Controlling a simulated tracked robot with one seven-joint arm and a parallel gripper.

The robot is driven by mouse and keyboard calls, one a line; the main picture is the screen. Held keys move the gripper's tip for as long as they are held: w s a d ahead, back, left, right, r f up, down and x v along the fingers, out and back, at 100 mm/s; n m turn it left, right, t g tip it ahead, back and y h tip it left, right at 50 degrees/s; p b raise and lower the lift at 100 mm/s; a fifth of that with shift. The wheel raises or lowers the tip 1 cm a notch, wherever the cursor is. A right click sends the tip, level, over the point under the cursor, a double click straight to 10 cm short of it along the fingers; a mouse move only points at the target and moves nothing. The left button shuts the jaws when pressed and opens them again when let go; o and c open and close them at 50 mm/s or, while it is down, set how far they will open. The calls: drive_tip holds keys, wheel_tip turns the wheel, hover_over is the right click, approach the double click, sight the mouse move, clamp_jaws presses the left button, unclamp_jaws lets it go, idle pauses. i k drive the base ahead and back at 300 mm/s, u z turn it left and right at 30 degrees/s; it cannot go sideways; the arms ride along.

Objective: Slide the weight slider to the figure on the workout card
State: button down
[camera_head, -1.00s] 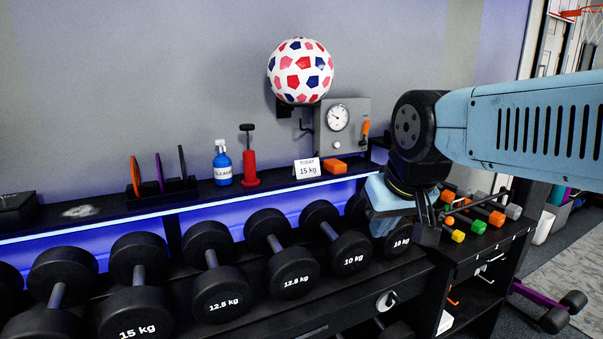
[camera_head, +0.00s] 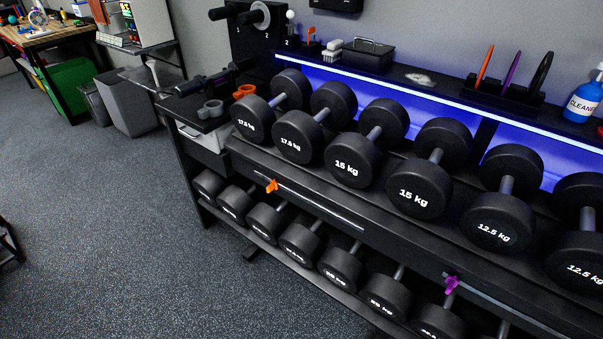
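The workout card is out of view now. An orange tab (camera_head: 272,186) sits on the front rail (camera_head: 312,207) of the dumbbell rack, towards its left end. A purple tab (camera_head: 451,283) sits on the rack front further right. I cannot tell for certain which tab is the weight slider. No scale marks can be read on the rail. Above the rail stand dumbbells marked 17.5 kg (camera_head: 295,137), 15 kg (camera_head: 347,160) and 12.5 kg (camera_head: 497,222). My gripper is not in view.
A lower row of dumbbells (camera_head: 300,243) lies under the rail. The shelf above holds a black box (camera_head: 361,53), upright discs (camera_head: 513,70) and a blue cleaner bottle (camera_head: 584,100). Open floor (camera_head: 110,220) spreads at the left, with a workbench (camera_head: 60,45) and grey bin (camera_head: 127,103) beyond.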

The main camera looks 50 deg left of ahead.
sight(273, 185)
drive_tip(key=z, duration=1.1)
drive_tip(key=i, duration=0.1)
drive_tip(key=u, duration=3.25)
drive_tip(key=k, duration=0.9)
drive_tip(key=u, duration=0.2)
drive_tip(key=i, duration=0.9)
drive_tip(key=z, duration=0.1)
